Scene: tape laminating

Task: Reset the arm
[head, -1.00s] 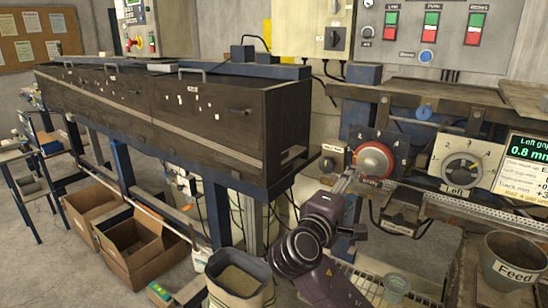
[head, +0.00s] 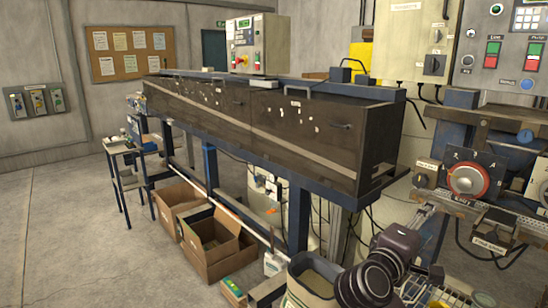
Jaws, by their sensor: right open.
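My right arm comes in at the bottom, right of centre, with dark rounded joints. My right gripper (head: 432,274) is small and dark at its end, in front of the machine's lower frame. It is open, and I see nothing held in it. Its fingertips are hard to make out. My left gripper is not in view.
A long dark enclosed machine (head: 290,125) on blue legs runs across the middle. Cardboard boxes (head: 215,245) and a bin (head: 312,285) stand below it. A red dial (head: 467,180) and control panel (head: 515,45) are at right. The floor at left (head: 70,230) is clear.

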